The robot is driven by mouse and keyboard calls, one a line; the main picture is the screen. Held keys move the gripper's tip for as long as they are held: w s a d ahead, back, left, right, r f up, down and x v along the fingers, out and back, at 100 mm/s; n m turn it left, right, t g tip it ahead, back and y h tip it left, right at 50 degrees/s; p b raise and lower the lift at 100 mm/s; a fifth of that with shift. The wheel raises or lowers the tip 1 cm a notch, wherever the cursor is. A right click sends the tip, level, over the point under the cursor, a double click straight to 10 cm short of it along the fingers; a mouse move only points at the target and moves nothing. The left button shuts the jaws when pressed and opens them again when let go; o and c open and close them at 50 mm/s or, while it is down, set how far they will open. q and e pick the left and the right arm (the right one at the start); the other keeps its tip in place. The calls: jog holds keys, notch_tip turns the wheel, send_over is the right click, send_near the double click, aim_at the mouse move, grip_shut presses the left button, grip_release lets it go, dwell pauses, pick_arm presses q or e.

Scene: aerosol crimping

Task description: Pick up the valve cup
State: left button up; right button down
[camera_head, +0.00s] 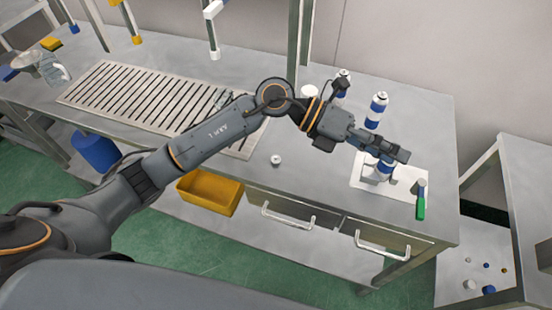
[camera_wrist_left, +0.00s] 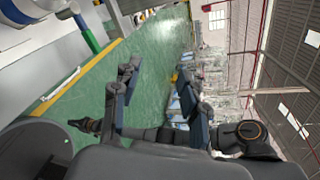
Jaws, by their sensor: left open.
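The small white round piece on the bench, which looks like the valve cup (camera_head: 276,160), lies left of my left forearm's end, near the front edge. My left gripper (camera_head: 404,155) is well to its right, above the white mat (camera_head: 362,184), with nothing visible between its fingers. In the left wrist view its two fingers (camera_wrist_left: 160,98) stand apart, with green floor showing between them.
Two more blue-and-white cans (camera_head: 376,110) (camera_head: 343,84) stand behind the gripper. A slatted rack (camera_head: 135,95) fills the bench's left part. A yellow bin (camera_head: 210,196) sits below the front edge. Bench around the white piece is clear.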

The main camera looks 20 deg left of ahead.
pick_arm(q)
jog(key=w+a+f+m+y, duration=0.2)
jog(key=w+a+f+y, duration=0.1)
jog(key=a+f+y, duration=0.45)
jog(key=n+t+y+p, duration=0.1)
jog(key=y+p, duration=0.1)
jog(key=y, duration=0.6)
send_over(276, 157)
notch_tip(276, 157, down, 8)
jog(key=shift+w+a+r, duration=0.15)
jog(key=shift+f+p, duration=0.55)
jog(key=shift+p, duration=0.15)
jog(key=f, duration=0.1)
jog(key=f+p, duration=0.1)
jog(key=f, duration=0.1)
jog(key=shift+d+f+p, duration=0.25)
jog(key=shift+f+p, duration=0.05)
jog(key=shift+p, duration=0.05)
jog(key=shift+f, duration=0.45)
jog(key=shift+c, duration=0.2)
jog(key=c, duration=0.6)
